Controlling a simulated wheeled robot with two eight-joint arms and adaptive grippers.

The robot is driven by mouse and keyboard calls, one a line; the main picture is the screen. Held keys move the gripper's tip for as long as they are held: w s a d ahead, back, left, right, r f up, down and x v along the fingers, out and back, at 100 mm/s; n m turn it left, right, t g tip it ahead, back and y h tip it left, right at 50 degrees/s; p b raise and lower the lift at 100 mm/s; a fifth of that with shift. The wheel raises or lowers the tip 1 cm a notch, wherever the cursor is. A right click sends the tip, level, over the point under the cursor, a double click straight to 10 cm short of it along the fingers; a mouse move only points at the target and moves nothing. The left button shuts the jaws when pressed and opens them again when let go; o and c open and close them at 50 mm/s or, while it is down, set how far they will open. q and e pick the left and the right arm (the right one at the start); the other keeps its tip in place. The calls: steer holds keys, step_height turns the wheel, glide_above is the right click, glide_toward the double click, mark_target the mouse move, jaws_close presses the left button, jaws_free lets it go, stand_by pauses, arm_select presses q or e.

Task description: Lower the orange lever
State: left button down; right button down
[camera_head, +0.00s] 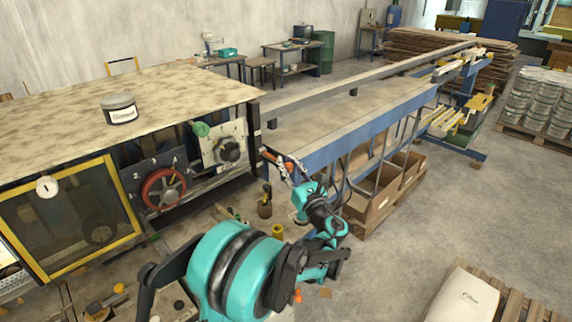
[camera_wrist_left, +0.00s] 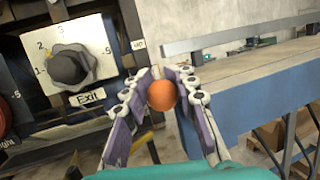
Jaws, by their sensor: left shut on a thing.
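The orange lever (camera_head: 274,158) sticks out at the right end of the machine, beside the white dial panel. In the left wrist view its round orange knob (camera_wrist_left: 162,96) sits between the two fingers of my left gripper (camera_wrist_left: 155,85). The left gripper (camera_head: 288,170) is shut on the lever, with a finger on each side of the knob. The lever's shaft and pivot are mostly hidden behind the knob and fingers. A small label (camera_wrist_left: 138,45) is on the machine just left of the fingertips. My right gripper is not in view.
The white panel with the dark dial (camera_head: 229,150) and the red handwheel (camera_head: 163,189) are left of the lever. A blue-sided conveyor (camera_head: 350,137) runs away to the right. Cardboard boxes (camera_head: 368,207) lie under it. Open floor is at right.

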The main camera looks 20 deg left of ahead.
arm_select(q)
step_height(320, 180, down, 2)
steer(key=shift+f+b, duration=0.1)
steer(key=shift+b, duration=0.45)
steer(key=shift+s+f+b, duration=0.15)
steer(key=shift+f+b, duration=0.45)
steer(key=shift+f, duration=0.2)
